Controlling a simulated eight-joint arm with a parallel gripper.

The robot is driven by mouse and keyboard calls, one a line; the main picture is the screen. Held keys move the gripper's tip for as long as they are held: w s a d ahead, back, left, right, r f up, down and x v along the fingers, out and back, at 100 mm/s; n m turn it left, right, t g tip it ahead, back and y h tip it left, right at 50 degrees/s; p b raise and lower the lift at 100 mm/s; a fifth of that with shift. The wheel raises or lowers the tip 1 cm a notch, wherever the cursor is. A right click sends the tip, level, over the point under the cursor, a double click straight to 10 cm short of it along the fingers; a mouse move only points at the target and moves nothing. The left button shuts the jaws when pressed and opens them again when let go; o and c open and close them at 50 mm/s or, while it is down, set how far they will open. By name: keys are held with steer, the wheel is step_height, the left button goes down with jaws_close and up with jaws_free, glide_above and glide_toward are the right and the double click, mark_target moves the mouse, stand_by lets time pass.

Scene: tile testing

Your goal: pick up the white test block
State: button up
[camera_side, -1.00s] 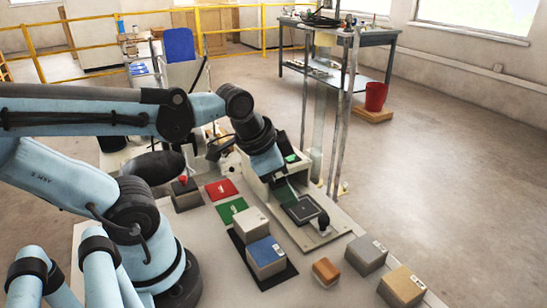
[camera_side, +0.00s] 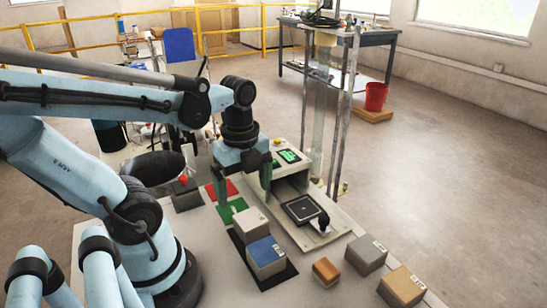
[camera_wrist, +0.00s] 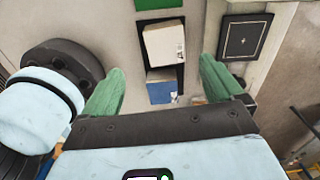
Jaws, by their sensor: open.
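The white test block (camera_side: 250,224) sits on a black mat (camera_side: 284,276), just behind a blue block (camera_side: 266,256). In the wrist view the white block (camera_wrist: 163,45) lies ahead of the blue block (camera_wrist: 161,93), between the lines of my two fingers. My gripper (camera_side: 244,203) is open and empty, pointing down, and appears above and slightly behind the white block. In the wrist view the green fingers of my gripper (camera_wrist: 160,67) are spread wide, with the white block apart from both.
A green plate (camera_side: 231,208) and red plate (camera_side: 222,188) lie behind the block. A testing machine with a dark pad (camera_side: 303,209) stands to the right. Orange (camera_side: 326,271), grey (camera_side: 366,254) and tan (camera_side: 403,287) blocks are at the front right.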

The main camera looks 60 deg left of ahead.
mark_target(250, 218)
steer(key=shift+f, duration=2.25)
steer(key=shift+w+f, duration=0.25)
steer(key=shift+f, duration=0.55)
steer(key=shift+w+f, duration=0.2)
steer(key=shift+f, duration=1.6)
steer(key=shift+c, duration=0.4)
steer(key=c, duration=1.3)
steer(key=shift+o, duration=0.2)
steer(key=shift+r, duration=0.25)
